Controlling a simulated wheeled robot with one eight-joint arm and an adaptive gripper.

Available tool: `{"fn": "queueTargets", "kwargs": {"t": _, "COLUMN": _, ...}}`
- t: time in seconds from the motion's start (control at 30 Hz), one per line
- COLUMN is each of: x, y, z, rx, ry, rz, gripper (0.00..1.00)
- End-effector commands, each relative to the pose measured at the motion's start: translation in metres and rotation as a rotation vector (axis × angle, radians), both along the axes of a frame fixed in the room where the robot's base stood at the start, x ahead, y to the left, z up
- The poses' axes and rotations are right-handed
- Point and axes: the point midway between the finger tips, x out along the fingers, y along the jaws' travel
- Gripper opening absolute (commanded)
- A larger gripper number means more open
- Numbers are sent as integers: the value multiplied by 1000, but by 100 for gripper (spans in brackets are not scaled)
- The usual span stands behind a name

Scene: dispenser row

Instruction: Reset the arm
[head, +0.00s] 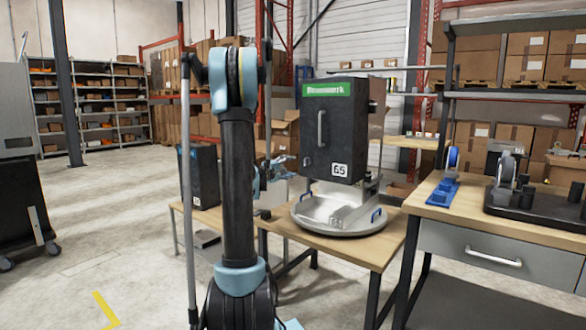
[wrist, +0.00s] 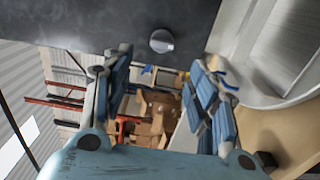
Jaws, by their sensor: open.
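My arm rises in the middle of the head view. My gripper (head: 273,174) is partly hidden behind my arm, to the left of a dark dispenser (head: 331,130) with a green label and the number 65. In the wrist view my gripper (wrist: 158,88) is open, with two blue-padded fingers apart and nothing held between them. A round grey knob (wrist: 161,41) on a dark panel shows just beyond the fingertips, apart from them.
A round metal tray (head: 340,228) stands under the dispenser on a wooden table (head: 385,252). A second dark dispenser (head: 203,178) is at the left. A workbench (head: 540,228) with a blue tape holder (head: 443,192) is at the right. Open floor lies at the left.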

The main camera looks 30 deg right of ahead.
Motion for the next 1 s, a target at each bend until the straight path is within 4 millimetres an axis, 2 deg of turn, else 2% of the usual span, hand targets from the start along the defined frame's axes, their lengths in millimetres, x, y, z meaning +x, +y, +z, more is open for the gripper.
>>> {"fn": "queueTargets", "kwargs": {"t": 0.2, "x": -4, "y": 10, "z": 0, "rx": 0, "ry": 0, "rz": 1, "gripper": 53}}
{"fn": "queueTargets", "kwargs": {"t": 0.73, "x": -5, "y": 11, "z": 0, "rx": 4, "ry": -2, "rz": 0, "gripper": 53}}
{"fn": "queueTargets", "kwargs": {"t": 0.87, "x": -14, "y": 20, "z": 1, "rx": 44, "ry": -16, "rz": -6, "gripper": 53}}
{"fn": "queueTargets", "kwargs": {"t": 1.0, "x": -35, "y": 41, "z": 0, "rx": 140, "ry": -47, "rz": -16, "gripper": 53}}
